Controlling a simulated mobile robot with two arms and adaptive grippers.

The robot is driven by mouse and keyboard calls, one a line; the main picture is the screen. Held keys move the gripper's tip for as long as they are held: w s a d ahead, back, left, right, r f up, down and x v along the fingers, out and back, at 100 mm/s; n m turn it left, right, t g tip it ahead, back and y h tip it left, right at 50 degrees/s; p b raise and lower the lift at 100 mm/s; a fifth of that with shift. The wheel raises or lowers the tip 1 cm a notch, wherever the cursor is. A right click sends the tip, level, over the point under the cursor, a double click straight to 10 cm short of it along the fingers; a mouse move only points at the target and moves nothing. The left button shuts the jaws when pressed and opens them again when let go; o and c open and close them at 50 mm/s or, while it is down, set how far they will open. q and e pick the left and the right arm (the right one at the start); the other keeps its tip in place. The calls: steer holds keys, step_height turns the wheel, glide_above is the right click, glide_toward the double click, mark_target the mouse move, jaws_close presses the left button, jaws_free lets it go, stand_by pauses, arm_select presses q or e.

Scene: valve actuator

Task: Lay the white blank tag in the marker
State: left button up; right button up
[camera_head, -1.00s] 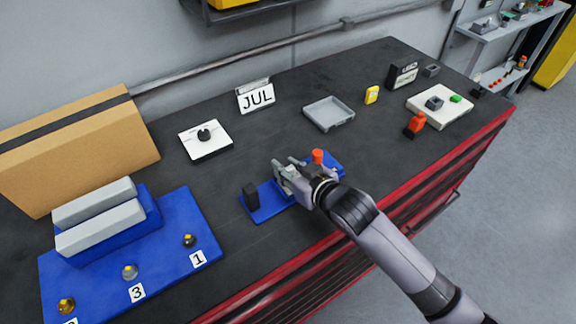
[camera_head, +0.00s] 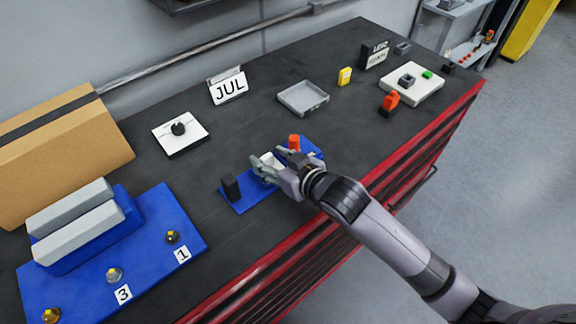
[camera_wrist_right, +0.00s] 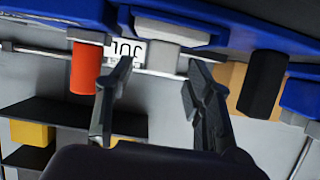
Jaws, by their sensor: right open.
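The marker is a blue base (camera_head: 243,204) near the table's front edge, with a black block (camera_head: 230,188) at its left end and an orange-red cylinder (camera_head: 294,142) at its right. My right gripper (camera_head: 262,166) is open over the middle of the base. A white piece (camera_head: 272,160), likely the blank tag, shows at its fingers, low over or on the base. In the right wrist view the open fingers (camera_wrist_right: 155,85) stand apart, with a white slab (camera_wrist_right: 170,30) against the blue base beyond them. Whether it lies flat in place is unclear. My left gripper is out of view.
A grey tray (camera_head: 303,98), a JUL sign (camera_head: 228,88) and a white dial plate (camera_head: 180,134) stand behind. A numbered blue board (camera_head: 150,250) and a cardboard box (camera_head: 65,150) are at the left. Open black tabletop lies around the marker.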

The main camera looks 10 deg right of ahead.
steer(key=v, duration=0.9)
steer(key=shift+s+d, duration=0.1)
steer(key=shift+s, duration=0.05)
